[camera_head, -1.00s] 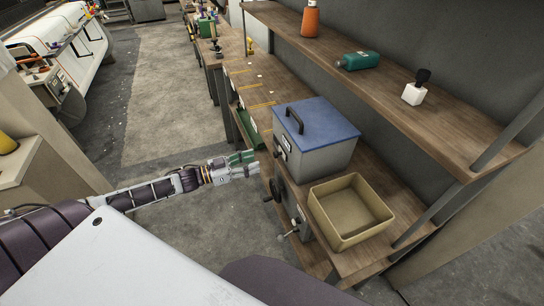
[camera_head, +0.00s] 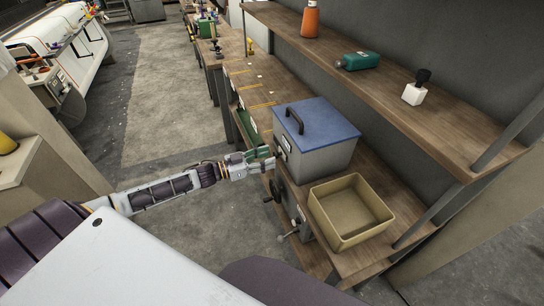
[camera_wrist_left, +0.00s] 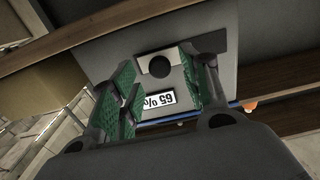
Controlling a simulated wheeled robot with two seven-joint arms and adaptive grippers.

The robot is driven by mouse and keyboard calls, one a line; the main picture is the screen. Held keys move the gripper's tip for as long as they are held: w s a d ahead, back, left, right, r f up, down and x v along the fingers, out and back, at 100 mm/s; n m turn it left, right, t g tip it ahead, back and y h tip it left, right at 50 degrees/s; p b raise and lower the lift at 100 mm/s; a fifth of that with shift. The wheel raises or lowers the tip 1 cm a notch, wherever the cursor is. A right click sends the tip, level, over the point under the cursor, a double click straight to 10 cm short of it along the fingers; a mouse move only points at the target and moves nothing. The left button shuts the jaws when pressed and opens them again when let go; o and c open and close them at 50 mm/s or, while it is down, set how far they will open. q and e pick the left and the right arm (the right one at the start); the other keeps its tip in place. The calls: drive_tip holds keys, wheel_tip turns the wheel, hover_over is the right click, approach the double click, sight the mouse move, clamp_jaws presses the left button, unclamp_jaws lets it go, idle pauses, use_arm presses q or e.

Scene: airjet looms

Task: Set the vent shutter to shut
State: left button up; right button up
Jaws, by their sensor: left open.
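My left gripper (camera_head: 265,158) is open at the front face of a grey box with a blue lid (camera_head: 316,140) on the bench. In the left wrist view its green-padded fingers (camera_wrist_left: 168,98) are spread to either side of a label reading "65 %" (camera_wrist_left: 157,103), which appears upside down. A dark round knob or hole (camera_wrist_left: 159,67) sits by that label on the grey front. I cannot tell whether the fingers touch the face. No part is clearly marked as the vent shutter. My right gripper is out of view.
A beige open tray (camera_head: 349,212) stands right of the box. A handwheel (camera_head: 277,191) and a crank handle (camera_head: 287,235) stick out below the bench top. A shelf (camera_head: 390,92) with bottles runs above.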

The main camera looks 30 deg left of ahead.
sight(278, 154)
use_arm(q)
drive_tip(key=shift+x, duration=1.3)
clamp_jaws()
